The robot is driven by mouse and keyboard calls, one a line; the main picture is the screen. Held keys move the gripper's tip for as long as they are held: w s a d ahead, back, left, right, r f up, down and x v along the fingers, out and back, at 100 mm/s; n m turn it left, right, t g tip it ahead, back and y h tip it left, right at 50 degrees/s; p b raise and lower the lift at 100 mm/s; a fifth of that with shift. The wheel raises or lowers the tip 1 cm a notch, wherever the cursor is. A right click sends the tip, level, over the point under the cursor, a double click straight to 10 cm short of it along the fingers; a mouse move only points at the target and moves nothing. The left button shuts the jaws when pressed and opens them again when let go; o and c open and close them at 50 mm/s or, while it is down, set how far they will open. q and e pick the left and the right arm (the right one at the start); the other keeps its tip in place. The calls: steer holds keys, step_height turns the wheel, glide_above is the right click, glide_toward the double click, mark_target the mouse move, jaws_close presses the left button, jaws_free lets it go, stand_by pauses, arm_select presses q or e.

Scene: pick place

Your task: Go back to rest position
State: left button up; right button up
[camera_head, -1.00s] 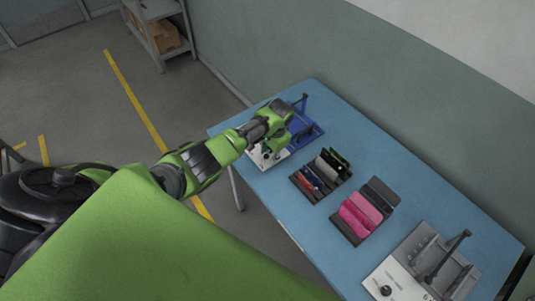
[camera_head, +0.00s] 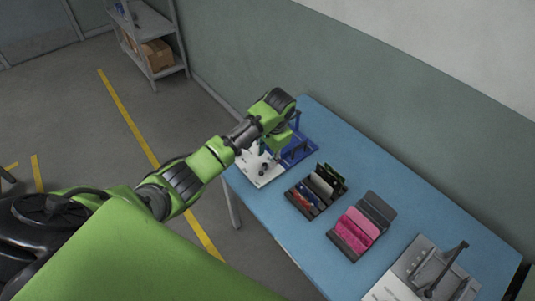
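My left arm reaches in from the left, and its green and black wrist is above the far left end of the blue table (camera_head: 290,230). The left gripper (camera_head: 268,152) hangs below the wrist, close to the blue and white fixture (camera_head: 262,171). Its fingers are too small and too hidden by the wrist to tell whether they are open or shut. My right gripper is not in view.
A dark tray (camera_head: 301,204) holds several upright coloured pieces. Another dark tray (camera_head: 340,244) holds pink and dark grey pieces. A grey and white fixture (camera_head: 405,280) stands at the near right. A shelf with boxes (camera_head: 157,55) stands by the wall.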

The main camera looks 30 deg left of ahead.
arm_select(q)
steer(key=shift+d+r, duration=0.1)
steer(key=shift+r, duration=0.45)
